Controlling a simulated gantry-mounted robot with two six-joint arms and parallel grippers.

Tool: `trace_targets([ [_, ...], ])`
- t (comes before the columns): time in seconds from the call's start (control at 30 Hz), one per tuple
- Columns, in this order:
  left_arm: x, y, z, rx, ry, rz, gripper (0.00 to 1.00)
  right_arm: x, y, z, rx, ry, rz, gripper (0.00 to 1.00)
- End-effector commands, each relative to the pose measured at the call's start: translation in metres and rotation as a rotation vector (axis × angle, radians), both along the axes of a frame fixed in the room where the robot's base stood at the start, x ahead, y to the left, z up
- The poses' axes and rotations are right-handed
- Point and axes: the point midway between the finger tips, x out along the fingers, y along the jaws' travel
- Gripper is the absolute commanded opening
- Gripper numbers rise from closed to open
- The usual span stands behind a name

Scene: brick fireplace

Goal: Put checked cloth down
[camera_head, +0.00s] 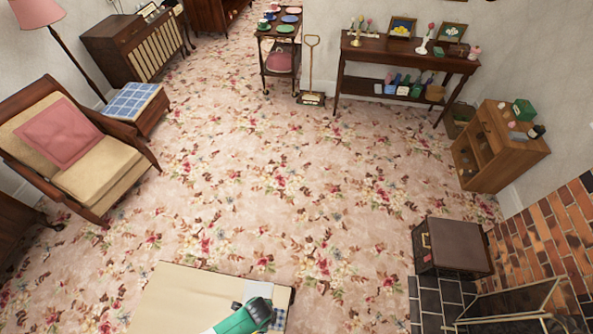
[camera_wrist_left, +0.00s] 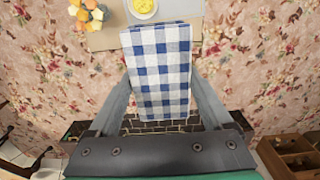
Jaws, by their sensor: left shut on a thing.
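The blue-and-white checked cloth (camera_wrist_left: 160,75) hangs flat and folded between the fingers of my left gripper (camera_wrist_left: 162,88) in the left wrist view. The gripper is shut on it. In the head view, a small part of the cloth (camera_head: 278,319) shows beside my green left wrist at the bottom edge, near the right end of a cream-topped table (camera_head: 185,295). The wrist view shows a tabletop (camera_wrist_left: 108,40) behind the cloth's upper part, with floor below its edge. I cannot tell the cloth's height. My right gripper is not in view.
A yellow bowl (camera_wrist_left: 144,8) and an orange, yellow and white cluster (camera_wrist_left: 88,14) are at the tabletop's far side. A dark box (camera_head: 452,247) stands on the right by the brick fireplace (camera_head: 560,235). An armchair (camera_head: 85,165) stands left. The flowered carpet between is clear.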

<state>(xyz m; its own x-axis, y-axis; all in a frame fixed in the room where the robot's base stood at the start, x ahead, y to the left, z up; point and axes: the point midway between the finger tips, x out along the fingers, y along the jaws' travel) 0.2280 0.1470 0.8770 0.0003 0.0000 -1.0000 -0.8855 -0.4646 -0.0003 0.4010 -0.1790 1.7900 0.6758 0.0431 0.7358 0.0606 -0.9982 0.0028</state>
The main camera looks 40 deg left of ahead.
Motion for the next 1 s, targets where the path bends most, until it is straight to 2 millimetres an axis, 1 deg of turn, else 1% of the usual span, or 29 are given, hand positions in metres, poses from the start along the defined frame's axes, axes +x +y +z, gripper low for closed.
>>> trace_targets([
  [0.03, 0.0, 0.0, 0.029, 0.0, 0.0, 0.0, 0.29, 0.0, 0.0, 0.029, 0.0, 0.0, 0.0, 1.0],
  [0.1, 0.0, 0.0, 0.038, 0.0, 0.0, 0.0, 0.29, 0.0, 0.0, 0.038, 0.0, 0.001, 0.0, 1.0],
  [0.2, 0.0, 0.0, 0.042, 0.0, 0.0, 0.0, 0.29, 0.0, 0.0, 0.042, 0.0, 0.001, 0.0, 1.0],
  [0.37, 0.001, 0.0, 0.039, 0.0, 0.0, -0.014, 0.29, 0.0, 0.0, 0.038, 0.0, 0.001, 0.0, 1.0],
  [0.43, 0.01, -0.002, 0.041, 0.0, -0.004, -0.033, 0.29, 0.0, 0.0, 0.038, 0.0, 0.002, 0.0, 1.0],
  [0.57, 0.005, 0.001, 0.004, 0.0, -0.001, -0.05, 0.29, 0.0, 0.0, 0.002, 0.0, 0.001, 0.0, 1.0],
  [0.67, -0.003, 0.006, -0.034, -0.001, -0.003, -0.052, 0.29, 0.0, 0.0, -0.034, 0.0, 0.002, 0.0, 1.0],
  [0.7, -0.007, 0.008, -0.051, -0.001, -0.004, -0.052, 0.29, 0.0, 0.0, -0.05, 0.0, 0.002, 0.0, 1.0],
  [0.77, -0.014, 0.011, -0.076, -0.001, -0.005, -0.051, 0.29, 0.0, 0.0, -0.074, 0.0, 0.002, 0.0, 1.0],
  [0.8, -0.018, 0.013, -0.092, -0.001, -0.006, -0.049, 0.29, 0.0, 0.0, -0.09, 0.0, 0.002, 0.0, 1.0],
  [1.0, -0.044, 0.023, -0.17, -0.001, -0.006, -0.027, 0.29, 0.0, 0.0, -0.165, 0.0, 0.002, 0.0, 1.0],
])
